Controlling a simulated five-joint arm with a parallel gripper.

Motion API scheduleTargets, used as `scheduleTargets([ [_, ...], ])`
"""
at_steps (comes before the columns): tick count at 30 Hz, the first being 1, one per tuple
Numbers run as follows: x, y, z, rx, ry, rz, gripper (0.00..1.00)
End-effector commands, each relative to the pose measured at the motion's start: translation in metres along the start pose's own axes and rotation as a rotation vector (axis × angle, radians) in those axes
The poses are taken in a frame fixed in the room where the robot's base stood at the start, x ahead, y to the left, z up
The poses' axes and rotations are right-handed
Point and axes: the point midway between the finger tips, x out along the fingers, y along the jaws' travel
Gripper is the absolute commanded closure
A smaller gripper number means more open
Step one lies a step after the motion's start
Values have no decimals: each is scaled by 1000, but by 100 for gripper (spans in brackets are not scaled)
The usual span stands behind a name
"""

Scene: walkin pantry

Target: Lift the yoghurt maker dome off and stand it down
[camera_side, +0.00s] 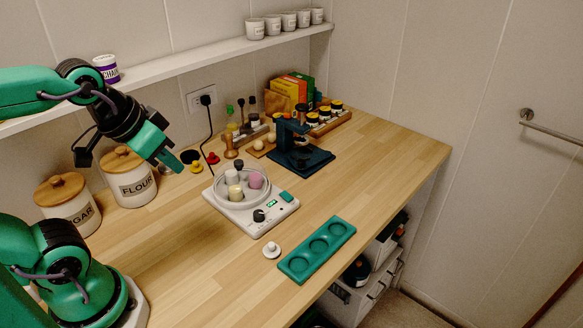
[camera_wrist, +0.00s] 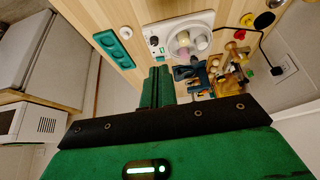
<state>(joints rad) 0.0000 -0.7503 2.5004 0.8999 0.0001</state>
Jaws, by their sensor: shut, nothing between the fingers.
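The yoghurt maker (camera_side: 262,224) stands on the wooden counter, a white base with a black knob and small green display. Its round, see-through part (camera_side: 243,184) surrounds white, cream and pink jars; I cannot tell the dome's edge clearly from the bowl. The yoghurt maker (camera_wrist: 165,28) also shows in the wrist view, beyond my fingers. A small white knobbed disc (camera_side: 272,250) lies on the counter before it. My gripper (camera_side: 172,166) is shut and empty, raised above the counter to the left of the yoghurt maker, apart from it. Its fingers (camera_wrist: 158,86) show together in the wrist view.
A teal tray with three round hollows (camera_side: 317,250) lies at the front right. Sugar (camera_side: 72,215) and flour (camera_side: 135,186) canisters stand at left, near my arm. A dark blue stand (camera_side: 312,161), jars and a cable crowd the back. The counter's right end (camera_side: 405,155) is clear.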

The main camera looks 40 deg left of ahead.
Motion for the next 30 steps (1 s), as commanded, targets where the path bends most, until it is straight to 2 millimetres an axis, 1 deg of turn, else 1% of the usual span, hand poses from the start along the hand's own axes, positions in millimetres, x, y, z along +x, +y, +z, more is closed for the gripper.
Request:
scheduleTargets([
  [14,0,0,0,0,0,0,100],
  [15,0,0,0,0,0,0,98],
  [17,0,0,0,0,0,0,86],
  [18,0,0,0,0,0,0,78],
  [23,0,0,0,0,0,0,47],
  [24,0,0,0,0,0,0,39],
  [26,0,0,0,0,0,0,27],
  [27,0,0,0,0,0,0,19],
  [29,0,0,0,0,0,0,8],
  [30,0,0,0,0,0,0,0],
])
